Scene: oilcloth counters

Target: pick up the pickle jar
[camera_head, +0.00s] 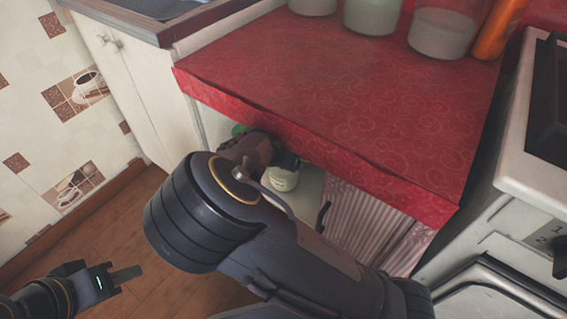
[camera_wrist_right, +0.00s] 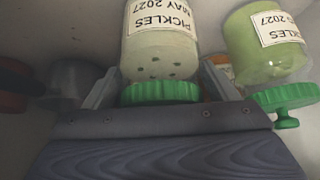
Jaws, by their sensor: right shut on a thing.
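The pickle jar (camera_wrist_right: 160,45) is pale, with a label reading PICKLES and MAY 2027 and a green lid (camera_wrist_right: 160,93). In the right wrist view it sits between the two fingers of my right gripper (camera_wrist_right: 160,82), which is shut on it near the lid. In the head view my right arm reaches into the open space under the counter, and its fingertips are hidden. A pale jar (camera_head: 284,179) shows just past it; I cannot tell whether it is the held one. My left gripper (camera_head: 126,274) is low at the left, away from the cabinet; its finger opening is unclear.
A second, greener jar (camera_wrist_right: 266,45) with a 2027 label stands close right of the held jar, near a green lid-like thing (camera_wrist_right: 286,98). A grey container (camera_wrist_right: 73,82) is at the left. The red-clothed counter (camera_head: 340,100) overhangs the shelf, with a striped curtain (camera_head: 358,222) beside it.

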